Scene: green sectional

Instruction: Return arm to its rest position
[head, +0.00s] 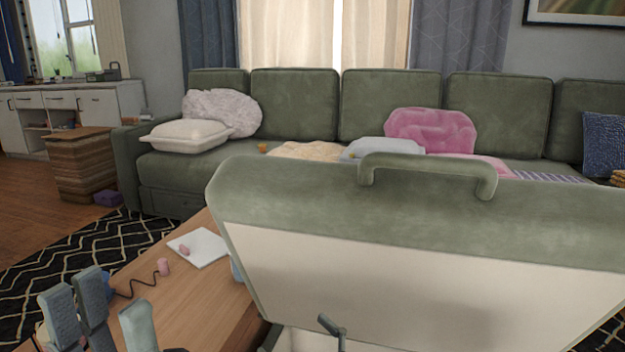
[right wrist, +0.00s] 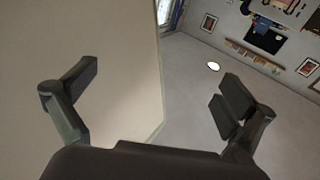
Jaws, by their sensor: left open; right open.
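My left gripper (head: 108,312) is at the lower left of the head view, beside the wooden table (head: 190,300). Its fingers point up and are spread apart, with nothing held between them. My right gripper (right wrist: 155,95) shows in the right wrist view with its dark fingers wide apart and empty. A raised green lid (head: 420,225) with a handle on its top edge and a pale inner face fills the right front of the head view. A pale panel (right wrist: 110,60) stands behind the left finger in the right wrist view. A small grey piece below the lid cannot be identified clearly.
A white sheet (head: 203,248) and a small pink item (head: 163,266) lie on the table. The green sectional (head: 295,105) with cushions stands behind. A patterned rug (head: 85,245) lies at left.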

